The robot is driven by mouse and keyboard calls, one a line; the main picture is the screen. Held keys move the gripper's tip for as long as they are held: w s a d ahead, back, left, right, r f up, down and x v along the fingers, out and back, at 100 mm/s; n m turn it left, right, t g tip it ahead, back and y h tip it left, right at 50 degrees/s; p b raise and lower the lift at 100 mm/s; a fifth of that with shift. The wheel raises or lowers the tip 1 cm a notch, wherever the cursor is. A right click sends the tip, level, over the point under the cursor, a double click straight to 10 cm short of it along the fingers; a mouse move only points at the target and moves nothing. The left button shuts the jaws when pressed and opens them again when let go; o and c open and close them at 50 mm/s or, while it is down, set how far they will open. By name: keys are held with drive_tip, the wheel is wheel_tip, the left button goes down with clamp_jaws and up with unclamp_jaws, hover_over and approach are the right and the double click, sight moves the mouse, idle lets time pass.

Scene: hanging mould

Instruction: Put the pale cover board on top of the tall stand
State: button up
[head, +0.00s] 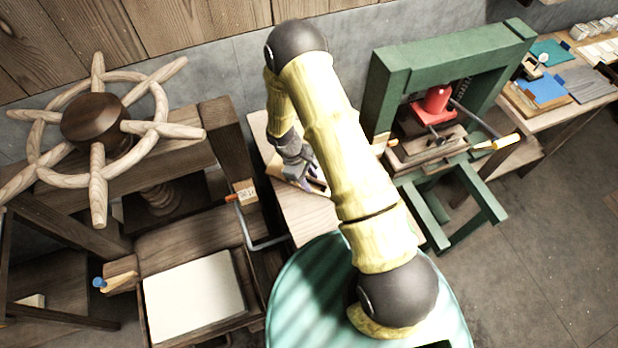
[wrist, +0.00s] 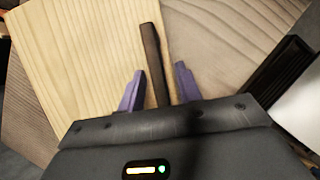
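The pale cover board (wrist: 85,75) is a light wooden panel with a narrow dark bar (wrist: 152,45) on it. In the head view it shows partly beside my gripper (head: 305,178), on or just above a wooden top (head: 303,217) that may be the tall stand. In the wrist view my gripper (wrist: 159,72) has its two purple fingers on either side of the dark bar. The fingers are apart, with a gap showing at the right finger. I cannot tell whether the left finger touches the bar. My arm hides part of the wooden top.
A press with a spoked wooden wheel (head: 94,118) stands left, with a white sheet (head: 195,296) on its bed. A green frame (head: 385,85) with a red press part (head: 433,104) stands right. A teal round surface (head: 300,295) is in front. Open floor (head: 540,250) lies right.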

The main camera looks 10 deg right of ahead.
drive_tip(key=b+v, duration=0.4)
drive_tip(key=v, duration=0.8)
drive_tip(key=shift+b, duration=0.4)
drive_tip(key=shift+s+r, duration=0.1)
drive_tip(key=shift+r, duration=0.05)
drive_tip(key=s+d+r+m+t+y+b, duration=0.2)
drive_tip(key=s+d+r+m, duration=0.2)
drive_tip(key=s+m, duration=0.1)
drive_tip(key=s+d+r+m+t+y+b, duration=0.1)
drive_tip(key=s+d+r+m+t+b, duration=0.1)
drive_tip(key=s+d+r+m, duration=0.3)
drive_tip(key=s+m+t, duration=0.1)
drive_tip(key=s, duration=0.2)
drive_tip(key=shift+d+r+y, duration=0.3)
drive_tip(key=shift+r+y, duration=0.05)
drive_tip(key=shift+y, duration=0.05)
idle(1.1)
